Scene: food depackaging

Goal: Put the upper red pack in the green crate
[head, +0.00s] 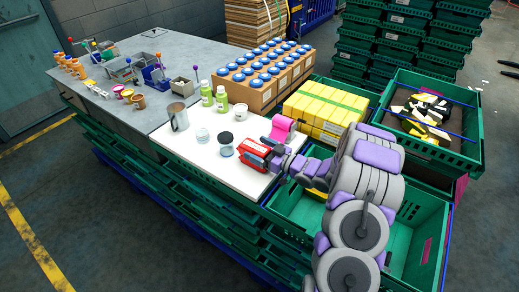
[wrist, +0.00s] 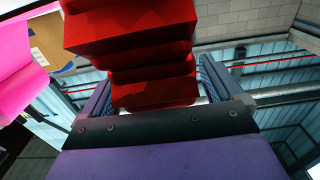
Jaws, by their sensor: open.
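Red packs (head: 251,149) sit on the right part of the white board, seemingly stacked; the arm partly covers them in the head view. In the wrist view the red stack (wrist: 135,35) fills the upper middle, with its lower part between the fingers. My gripper (head: 272,160) is open at the packs' right side; its two blue fingers (wrist: 155,90) stand either side of the red, and whether they touch it is unclear. A green crate (head: 288,212) stands at the near right beneath my arm, which hides much of its inside; something yellow shows in it.
The white board (head: 185,153) also holds a metal mug (head: 178,117), jars and green bottles (head: 221,98). A pink item (head: 283,128) stands close behind the gripper. Yellow packs (head: 327,105) and a crate of mixed scraps (head: 462,160) lie beyond. The board's front left is clear.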

